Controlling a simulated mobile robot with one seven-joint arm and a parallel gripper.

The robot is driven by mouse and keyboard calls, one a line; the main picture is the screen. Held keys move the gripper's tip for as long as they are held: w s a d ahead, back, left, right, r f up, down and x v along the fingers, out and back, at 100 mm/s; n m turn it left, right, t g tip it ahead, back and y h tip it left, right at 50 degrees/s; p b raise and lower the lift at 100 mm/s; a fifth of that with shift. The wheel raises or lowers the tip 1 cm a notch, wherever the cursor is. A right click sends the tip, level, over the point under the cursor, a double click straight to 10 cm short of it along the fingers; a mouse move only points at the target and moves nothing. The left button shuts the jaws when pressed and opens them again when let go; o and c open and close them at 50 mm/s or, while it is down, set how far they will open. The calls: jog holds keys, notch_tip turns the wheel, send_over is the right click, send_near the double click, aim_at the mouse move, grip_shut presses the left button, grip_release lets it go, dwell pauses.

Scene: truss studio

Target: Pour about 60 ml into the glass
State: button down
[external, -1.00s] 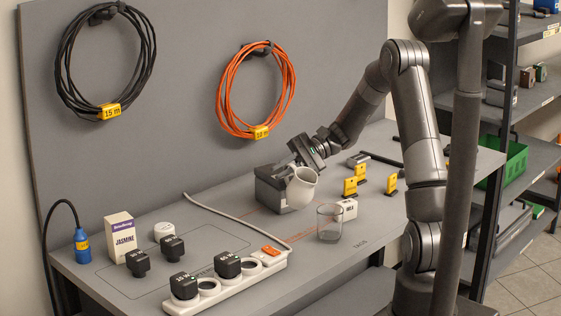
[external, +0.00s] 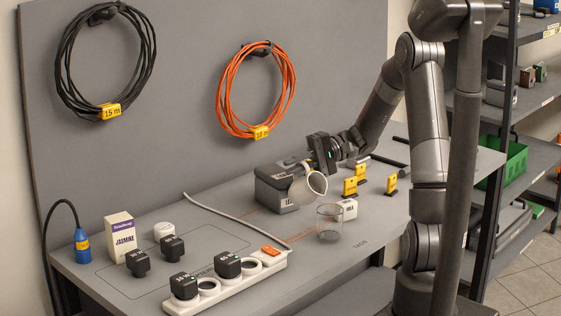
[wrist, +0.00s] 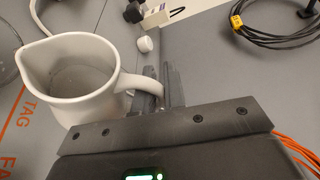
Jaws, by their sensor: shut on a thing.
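A white pitcher (external: 309,186) with a spout and a side handle is held above the bench, tilted with its open mouth facing the front. My gripper (wrist: 160,92) is shut on the pitcher's handle; it also shows in the external view (external: 318,165). The wrist view shows the pitcher (wrist: 92,98) from above with a greyish level inside, probably liquid. The clear glass (external: 329,222) stands upright on the bench, below and slightly right of the pitcher. Its edge shows at the left of the wrist view (wrist: 7,62). I see no stream, and the glass's content is unclear.
A dark box (external: 272,190) stands behind the pitcher. A small white box (external: 347,209) is just behind the glass, with yellow pieces (external: 351,186) farther right. A white power strip (external: 225,284) with black plugs lies front left, near a tea carton (external: 119,238).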

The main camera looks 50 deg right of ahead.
aim_at(304, 178)
jog(key=shift+s+r+n, duration=0.4)
jog(key=shift+r+n, duration=0.1)
jog(key=shift+n, duration=0.1)
jog(key=shift+s+a+r+n+t, duration=0.1)
jog(key=shift+s+r+n+t, duration=0.25)
jog(key=shift+n+t, duration=0.05)
jog(key=shift+s+r+n+t+y, duration=0.3)
jog(key=shift+s+r+n+y, duration=0.15)
jog(key=shift+s+n, duration=0.2)
dwell(1.6)
jog(key=shift+s+n, duration=0.25)
jog(key=shift+s, duration=0.05)
jog(key=shift+a, duration=0.1)
jog(key=w+f+m, duration=0.1)
jog(key=w+f+m+g, duration=0.1)
jog(key=w, duration=0.1)
jog(key=shift+m+h, duration=0.35)
jog(key=shift+m, duration=0.05)
jog(key=shift+w+d+f+m+g+h, duration=0.15)
jog(key=shift+w+f+m+g, duration=0.2)
jog(key=shift+w+f+m, duration=0.3)
jog(key=shift+w+d+f+m+g+h, duration=0.15)
jog(key=shift+w+f+m+g, duration=0.25)
jog(key=shift+f+m, duration=0.45)
jog(key=shift+a, duration=0.1)
